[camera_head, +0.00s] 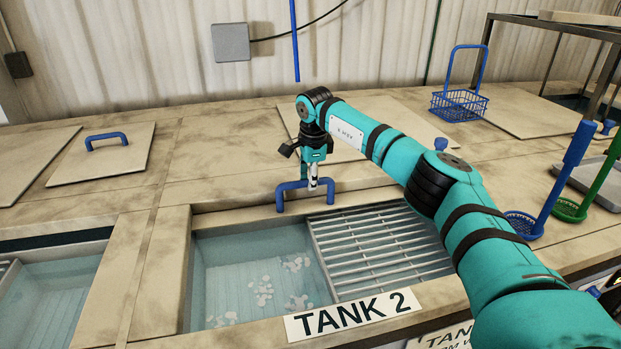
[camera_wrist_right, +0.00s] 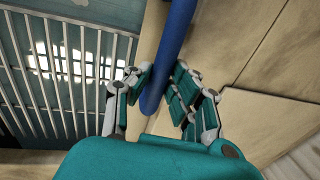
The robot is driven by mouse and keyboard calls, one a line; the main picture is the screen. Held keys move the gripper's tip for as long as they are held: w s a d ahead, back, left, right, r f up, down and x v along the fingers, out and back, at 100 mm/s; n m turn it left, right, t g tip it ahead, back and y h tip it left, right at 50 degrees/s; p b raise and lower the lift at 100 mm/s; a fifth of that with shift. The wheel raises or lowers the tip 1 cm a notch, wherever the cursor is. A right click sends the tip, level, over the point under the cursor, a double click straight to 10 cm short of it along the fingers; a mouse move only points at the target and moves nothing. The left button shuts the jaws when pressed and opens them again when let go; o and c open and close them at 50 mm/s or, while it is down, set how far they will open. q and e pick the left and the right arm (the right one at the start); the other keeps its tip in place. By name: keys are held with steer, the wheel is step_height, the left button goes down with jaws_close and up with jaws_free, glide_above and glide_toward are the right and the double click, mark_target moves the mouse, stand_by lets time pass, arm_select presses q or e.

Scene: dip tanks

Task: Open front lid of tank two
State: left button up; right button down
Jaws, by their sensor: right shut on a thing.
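The front opening of tank two (camera_head: 250,270) is uncovered, with water and pale flecks inside, behind the TANK 2 label (camera_head: 352,313). A blue handle (camera_head: 280,198) stands at the far edge of this opening. The lid surface around the handle is partly hidden by my right arm, and I cannot tell its full outline. My right gripper (camera_head: 313,187) comes down from above and is shut on the handle's top bar. In the right wrist view the blue handle (camera_wrist_right: 178,40) runs between the fingers (camera_wrist_right: 160,95). My left gripper is not in view.
A metal grate (camera_head: 380,250) covers the right part of the opening. Another lid with a blue handle (camera_head: 107,138) lies at the left. A blue basket (camera_head: 459,104) stands at the back right; blue and green ladles (camera_head: 567,180) (camera_head: 600,180) stand at the right.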

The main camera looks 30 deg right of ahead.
steer(key=c, duration=1.2)
jaws_free()
steer(key=r, duration=0.4)
steer(key=s+r, duration=0.1)
steer(key=r, duration=0.3)
steer(key=s+r, duration=0.1)
steer(key=r, duration=0.3)
steer(key=shift+s+a, duration=0.2)
steer(key=shift+a, duration=0.2)
steer(key=shift+f, duration=0.1)
